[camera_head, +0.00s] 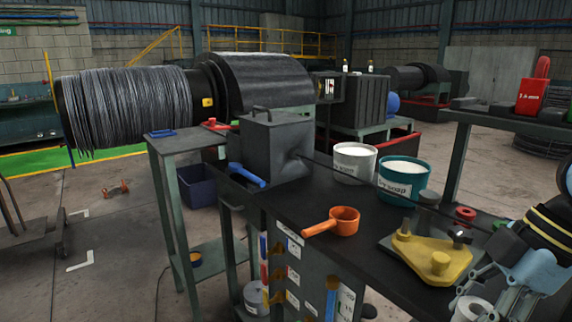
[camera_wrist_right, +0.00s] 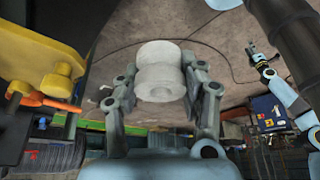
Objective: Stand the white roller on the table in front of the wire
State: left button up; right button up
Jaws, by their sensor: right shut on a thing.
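The white roller (camera_wrist_right: 160,70) is held between the two fingers of my right gripper (camera_wrist_right: 158,92) in the right wrist view, with floor behind it. In the head view, my right gripper (camera_head: 488,302) is at the bottom right, and part of the white roller (camera_head: 468,310) shows at the bottom edge. They are at the near side of the dark table (camera_head: 290,195), beside the yellow plate (camera_head: 435,262). The thin dark wire (camera_head: 340,171) runs from the grey box (camera_head: 275,147) rightward above the table. An arm at the right of the wrist view appears to end in my left gripper (camera_wrist_right: 258,58); its jaws are unclear.
An orange ladle (camera_head: 335,221) lies on the near table part. A white tub (camera_head: 354,162) and a teal tub (camera_head: 403,180) stand behind the wire. A red ring (camera_head: 465,215) is near the plate. Bare dark tabletop lies between ladle and plate.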

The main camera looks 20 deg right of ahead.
pick_arm(q)
notch_tip(320, 180, down, 10)
jog(key=b, duration=0.8)
jog(key=shift+s+d, duration=0.15)
jog(key=shift+s, duration=0.25)
pick_arm(e)
notch_tip(320, 180, down, 11)
jog(key=shift+r, duration=0.2)
jog(key=shift+a, duration=0.1)
